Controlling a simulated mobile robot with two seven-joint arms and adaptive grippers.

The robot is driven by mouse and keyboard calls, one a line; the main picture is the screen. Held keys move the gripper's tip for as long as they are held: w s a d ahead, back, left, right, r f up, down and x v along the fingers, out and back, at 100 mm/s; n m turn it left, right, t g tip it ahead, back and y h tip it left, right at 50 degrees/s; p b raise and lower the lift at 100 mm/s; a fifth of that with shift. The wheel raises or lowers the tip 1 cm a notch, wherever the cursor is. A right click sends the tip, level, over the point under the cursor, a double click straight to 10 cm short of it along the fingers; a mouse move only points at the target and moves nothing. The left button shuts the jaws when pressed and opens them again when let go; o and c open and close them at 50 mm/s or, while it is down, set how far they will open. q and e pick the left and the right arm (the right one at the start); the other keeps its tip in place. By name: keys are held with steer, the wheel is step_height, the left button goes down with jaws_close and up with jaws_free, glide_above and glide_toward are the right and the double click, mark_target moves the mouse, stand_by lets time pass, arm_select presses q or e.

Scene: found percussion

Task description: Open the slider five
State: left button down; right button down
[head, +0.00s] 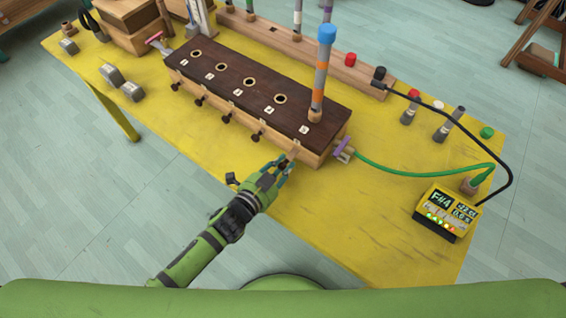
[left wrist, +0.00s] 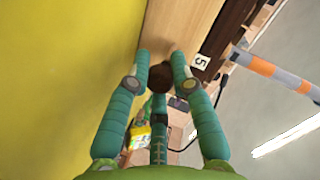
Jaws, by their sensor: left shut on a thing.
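A long wooden box (head: 235,128) with a dark top stands on the yellow table. Its top has a row of round holes with number labels, and dark slider knobs (head: 226,118) stick out along its front. My left gripper (head: 281,166) is at the front right end of the box. In the left wrist view its fingers (left wrist: 161,70) are shut on a dark round knob (left wrist: 160,79), beside the label 5 (left wrist: 200,62). A small pale wooden piece (head: 294,152) shows by the fingertips; I cannot tell how far the slider is out. My right gripper is out of view.
An orange-striped tube with a blue cap (head: 321,75) stands upright at the box's label 5 end. The table front is clear.

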arm_select(q)
steer(key=c, duration=1.1)
jaws_free()
steer(key=shift+o, duration=0.2)
steer(key=v, duration=1.2)
